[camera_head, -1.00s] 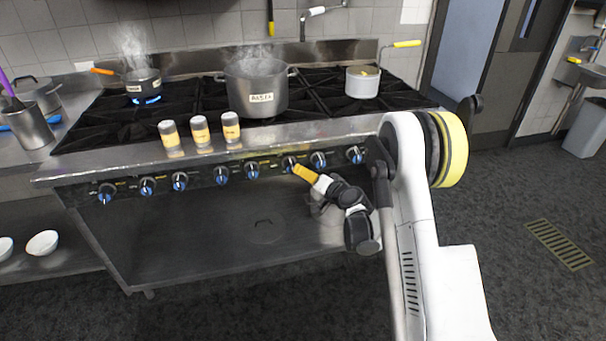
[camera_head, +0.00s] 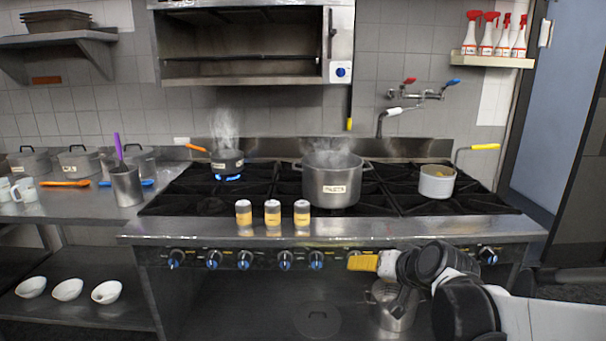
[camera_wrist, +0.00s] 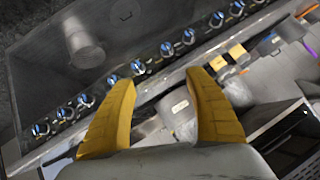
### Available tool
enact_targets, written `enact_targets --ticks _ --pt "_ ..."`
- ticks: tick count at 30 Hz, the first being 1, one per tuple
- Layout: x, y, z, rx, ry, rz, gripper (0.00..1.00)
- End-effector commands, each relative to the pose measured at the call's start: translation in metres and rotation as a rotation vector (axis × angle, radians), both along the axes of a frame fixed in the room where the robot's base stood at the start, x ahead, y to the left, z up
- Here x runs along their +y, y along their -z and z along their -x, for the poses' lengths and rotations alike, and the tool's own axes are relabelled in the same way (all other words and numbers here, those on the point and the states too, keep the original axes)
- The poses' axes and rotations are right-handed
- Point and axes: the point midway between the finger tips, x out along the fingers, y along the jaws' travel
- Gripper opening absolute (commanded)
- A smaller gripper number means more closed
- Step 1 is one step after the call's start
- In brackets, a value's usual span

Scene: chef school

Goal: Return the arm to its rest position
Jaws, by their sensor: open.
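My gripper (camera_head: 362,262) has yellow fingers and is in front of the stove's knob row, right of centre in the head view. My arm folds behind it at the lower right. In the wrist view my gripper (camera_wrist: 160,115) shows two yellow fingers spread apart with nothing held between them. The stove front and its blue knobs (camera_wrist: 138,67) lie beyond the fingers there.
The stove (camera_head: 330,226) carries a steaming labelled pot (camera_head: 331,188), a small pan (camera_head: 227,160) over a blue flame and a white pot (camera_head: 437,182). Three yellow shakers (camera_head: 272,212) stand on its front edge. A metal pot (camera_head: 390,306) is on the lower shelf behind my arm.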

Motion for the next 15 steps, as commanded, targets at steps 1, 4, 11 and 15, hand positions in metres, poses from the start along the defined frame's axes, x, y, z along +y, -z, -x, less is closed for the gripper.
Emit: enact_targets --ticks 1,4,11,15 --pt "0.003 -0.006 0.026 0.022 -0.012 0.033 0.63" --pt "0.002 -0.012 0.073 0.066 -0.026 0.105 0.63" --pt "-0.010 -0.005 0.179 0.161 -0.047 0.271 0.63" --pt "-0.020 0.007 0.223 0.202 -0.048 0.345 0.63"
